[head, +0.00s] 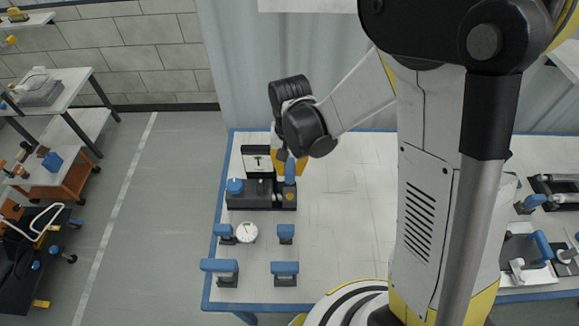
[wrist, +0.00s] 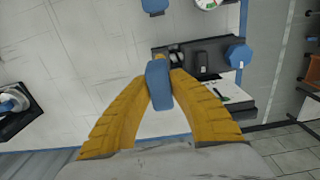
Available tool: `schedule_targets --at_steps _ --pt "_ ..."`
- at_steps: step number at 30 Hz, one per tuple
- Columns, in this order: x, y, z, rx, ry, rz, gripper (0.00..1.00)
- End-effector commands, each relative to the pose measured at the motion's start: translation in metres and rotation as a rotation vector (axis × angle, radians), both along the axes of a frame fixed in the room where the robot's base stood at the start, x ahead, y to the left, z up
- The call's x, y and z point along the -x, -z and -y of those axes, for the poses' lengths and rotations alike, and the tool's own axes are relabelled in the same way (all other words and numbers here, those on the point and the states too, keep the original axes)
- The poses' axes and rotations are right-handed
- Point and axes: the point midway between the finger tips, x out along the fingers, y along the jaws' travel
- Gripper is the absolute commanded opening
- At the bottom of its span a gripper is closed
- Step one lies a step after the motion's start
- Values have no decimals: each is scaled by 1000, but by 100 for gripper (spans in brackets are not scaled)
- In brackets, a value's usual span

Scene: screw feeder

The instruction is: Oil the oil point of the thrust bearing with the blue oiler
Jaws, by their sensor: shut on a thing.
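My gripper (wrist: 158,82) has its yellow fingers closed on the blue oiler (wrist: 158,92). In the head view the oiler (head: 290,171) is held over the right end of a dark machine base (head: 262,201). Just below it on that end is a small orange-yellow round spot (head: 290,197); I cannot tell whether it is the oil point. In the wrist view the oiler's far end is close to the base (wrist: 210,47), beside a small round metal part (wrist: 176,57). Whether the tip touches anything is hidden. The thrust bearing cannot be clearly made out.
A blue knob (head: 235,186) sits on the base's left end, with an upright panel (head: 257,160) behind. Nearer the table front are a round gauge (head: 246,232) and several blue-topped fixtures (head: 285,269). The white tabletop (head: 345,205) is clear to the right.

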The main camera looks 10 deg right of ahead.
Motion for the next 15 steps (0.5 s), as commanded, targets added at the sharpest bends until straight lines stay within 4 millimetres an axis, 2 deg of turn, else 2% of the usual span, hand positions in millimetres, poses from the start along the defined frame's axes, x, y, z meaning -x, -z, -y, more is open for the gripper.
schedule_targets --at_steps 15 --pt "0 4 0 0 0 0 0"
